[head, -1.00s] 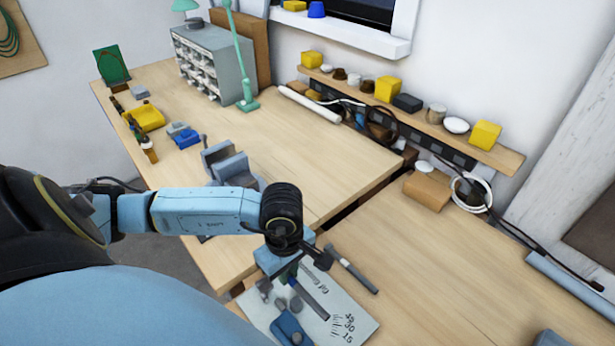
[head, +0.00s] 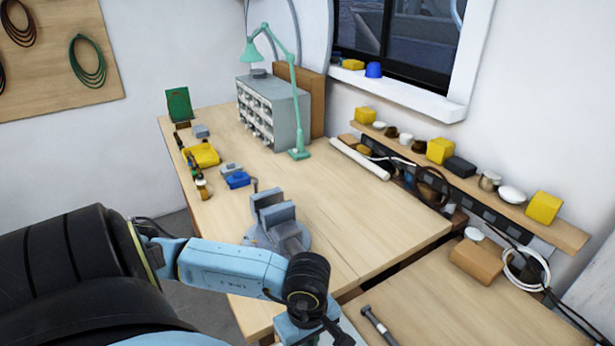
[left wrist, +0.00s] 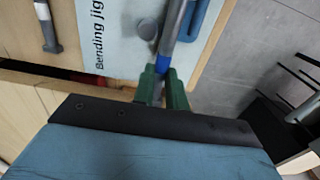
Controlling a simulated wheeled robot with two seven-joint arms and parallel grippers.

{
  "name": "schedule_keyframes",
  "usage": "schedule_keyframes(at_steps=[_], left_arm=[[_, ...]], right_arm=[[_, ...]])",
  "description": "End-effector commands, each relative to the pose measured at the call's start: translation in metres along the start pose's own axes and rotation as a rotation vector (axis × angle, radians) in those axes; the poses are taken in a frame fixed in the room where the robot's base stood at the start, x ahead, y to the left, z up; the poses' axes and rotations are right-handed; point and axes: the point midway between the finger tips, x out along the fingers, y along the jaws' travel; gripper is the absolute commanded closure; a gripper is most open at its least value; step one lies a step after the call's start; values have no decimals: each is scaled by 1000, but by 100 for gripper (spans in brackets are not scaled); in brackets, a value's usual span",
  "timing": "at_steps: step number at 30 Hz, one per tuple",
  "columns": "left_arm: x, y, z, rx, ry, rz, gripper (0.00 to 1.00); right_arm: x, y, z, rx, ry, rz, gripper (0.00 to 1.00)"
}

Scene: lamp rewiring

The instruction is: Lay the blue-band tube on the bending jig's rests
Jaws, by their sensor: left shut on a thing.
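My left gripper (left wrist: 162,88) is shut on the blue-band tube, with its green fingertips close to the blue band. The grey tube (left wrist: 176,28) runs from the fingertips to the top edge of the left wrist view. It passes over the bending jig's pale plate (left wrist: 112,20), between a round grey peg (left wrist: 148,28) and a blue block (left wrist: 197,18). I cannot tell whether the tube touches the rests. My right gripper is not in view.
A grey-headed tool (head: 378,325) lies on the bench beside the jig; it also shows in the left wrist view (left wrist: 46,25). A vise (head: 278,222) stands on the left bench section. A gap divides the benches. A cardboard box (head: 477,262) sits at the back right.

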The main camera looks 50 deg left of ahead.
Motion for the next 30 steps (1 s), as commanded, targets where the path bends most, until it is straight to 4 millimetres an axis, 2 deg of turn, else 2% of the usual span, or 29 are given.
schedule_keyframes(at_steps=[18, 30], left_arm=[[39, 0, 0, 1, 0, 0, 100], [45, 0, 0, 1, -1, 0, 100]], right_arm=[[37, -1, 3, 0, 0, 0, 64], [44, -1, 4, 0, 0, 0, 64]])
